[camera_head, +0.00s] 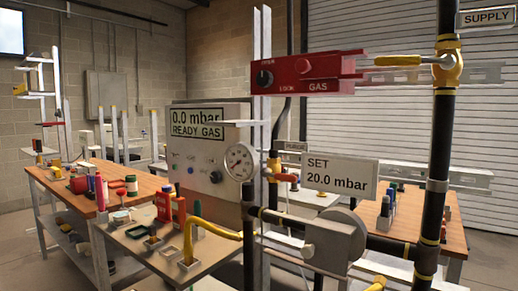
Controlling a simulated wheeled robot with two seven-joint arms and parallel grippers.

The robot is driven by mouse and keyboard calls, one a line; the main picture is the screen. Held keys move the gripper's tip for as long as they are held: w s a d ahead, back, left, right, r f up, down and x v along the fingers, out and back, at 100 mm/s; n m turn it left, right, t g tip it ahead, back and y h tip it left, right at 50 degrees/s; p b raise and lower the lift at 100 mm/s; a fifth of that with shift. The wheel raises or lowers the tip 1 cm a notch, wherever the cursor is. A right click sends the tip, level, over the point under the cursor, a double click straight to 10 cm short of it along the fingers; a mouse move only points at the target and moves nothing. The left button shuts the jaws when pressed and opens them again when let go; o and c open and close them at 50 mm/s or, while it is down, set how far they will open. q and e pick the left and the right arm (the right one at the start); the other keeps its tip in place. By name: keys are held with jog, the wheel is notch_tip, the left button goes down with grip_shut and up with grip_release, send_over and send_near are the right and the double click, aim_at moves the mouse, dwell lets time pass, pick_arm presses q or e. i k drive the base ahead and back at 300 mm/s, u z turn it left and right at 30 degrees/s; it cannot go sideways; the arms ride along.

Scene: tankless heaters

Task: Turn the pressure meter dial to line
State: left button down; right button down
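The panel's display (198,123) reads "0.0 mbar READY GAS". A small knob (215,177) sits left of the gauge. A sign (340,177) to the right reads "SET 20.0 mbar". A grey round-faced fitting (335,239) sits on the pipework below the sign. Neither of my grippers shows.
A red gas lock box (308,73) hangs above, right of the panel. A black vertical pipe (439,150) with a yellow-handled valve (408,60) stands at right. A bench (150,243) with tools stands below the panel.

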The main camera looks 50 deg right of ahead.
aim_at(215, 177)
jog(key=z, duration=0.35)
jog(key=k, duration=1.3)
jog(key=u, duration=1.25)
jog(key=i, duration=1.45)
jog(key=z, duration=1.2)
jog(key=i, duration=0.95)
jog(key=z, duration=1)
